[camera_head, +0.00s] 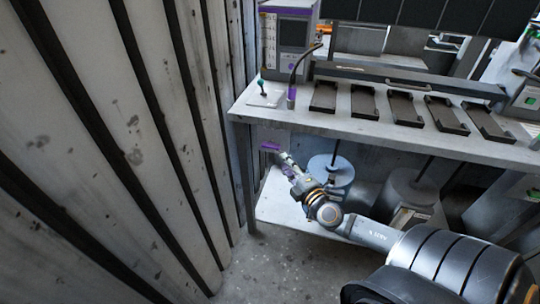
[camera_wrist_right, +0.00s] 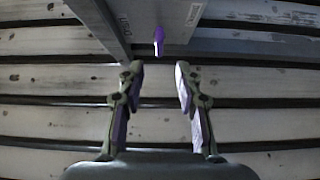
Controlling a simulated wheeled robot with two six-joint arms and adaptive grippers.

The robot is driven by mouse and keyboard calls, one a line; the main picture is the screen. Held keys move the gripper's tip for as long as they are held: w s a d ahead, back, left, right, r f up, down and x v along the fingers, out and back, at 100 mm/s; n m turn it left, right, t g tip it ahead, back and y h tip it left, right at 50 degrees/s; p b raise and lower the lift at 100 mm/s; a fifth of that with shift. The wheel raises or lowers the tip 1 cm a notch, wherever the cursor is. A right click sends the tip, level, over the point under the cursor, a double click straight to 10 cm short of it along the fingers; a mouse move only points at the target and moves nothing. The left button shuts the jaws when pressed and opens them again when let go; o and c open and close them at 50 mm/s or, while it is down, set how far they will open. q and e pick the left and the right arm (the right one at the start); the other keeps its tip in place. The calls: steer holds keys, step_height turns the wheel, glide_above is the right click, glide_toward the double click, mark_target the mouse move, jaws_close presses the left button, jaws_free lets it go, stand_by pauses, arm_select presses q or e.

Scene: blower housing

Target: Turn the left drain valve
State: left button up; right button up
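A small purple handle (camera_head: 270,147), which looks like the drain valve's, shows just below the left end of the bench in the head view. In the right wrist view the purple handle (camera_wrist_right: 158,40) lies ahead of the fingertips, lined up with the gap between them. My right gripper (camera_head: 285,163) reaches up and left to just short of the handle. Its fingers (camera_wrist_right: 158,70) are apart with nothing between them. The valve body is not clear in either view. My left gripper is not in view.
The grey bench (camera_head: 330,122) runs above my right gripper and carries several dark trays. A ribbed metal wall (camera_head: 130,150) stands at the left. Floor is clear below.

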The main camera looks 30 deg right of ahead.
mark_target(273, 148)
steer(key=w, duration=0.3)
steer(key=w+p, duration=0.1)
steer(key=w, duration=0.2)
steer(key=w+d+p, duration=0.1)
steer(key=w, duration=0.2)
steer(key=shift+w+r, duration=0.15)
steer(key=shift+w, duration=0.55)
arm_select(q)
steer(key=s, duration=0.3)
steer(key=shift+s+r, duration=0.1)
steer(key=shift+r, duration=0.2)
arm_select(e)
steer(key=shift+c, duration=0.3)
jaws_close()
